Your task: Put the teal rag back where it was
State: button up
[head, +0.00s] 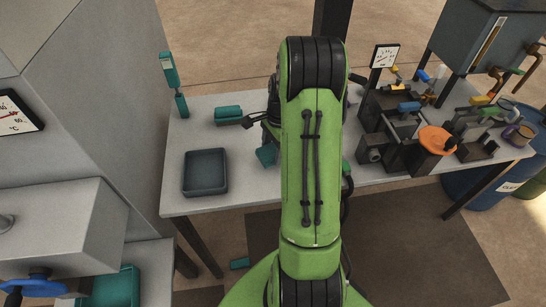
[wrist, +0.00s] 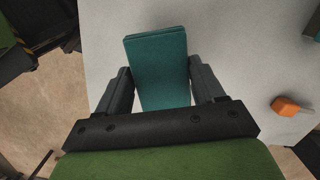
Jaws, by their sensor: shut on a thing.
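The teal rag (wrist: 157,60), a folded flat cloth, is between the two dark fingers of my gripper (wrist: 160,82) in the wrist view. My gripper is shut on it, and it sticks out beyond the fingertips. The pale table top shows to its right and the brown floor to its left. In the head view a teal piece (head: 266,155), which looks like the rag, shows at the left edge of my green arm. The arm hides most of my gripper there. I cannot tell how high the rag is above the table.
A dark tray (head: 205,172) and a teal block (head: 228,115) are on the table's left part. A teal upright tool (head: 170,70) stands at the back left corner. Valves and an orange handwheel (head: 437,139) crowd the right.

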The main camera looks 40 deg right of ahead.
aim_at(273, 156)
jog(key=shift+f+b, duration=0.4)
jog(key=shift+f, duration=1.6)
jog(key=o, duration=1.2)
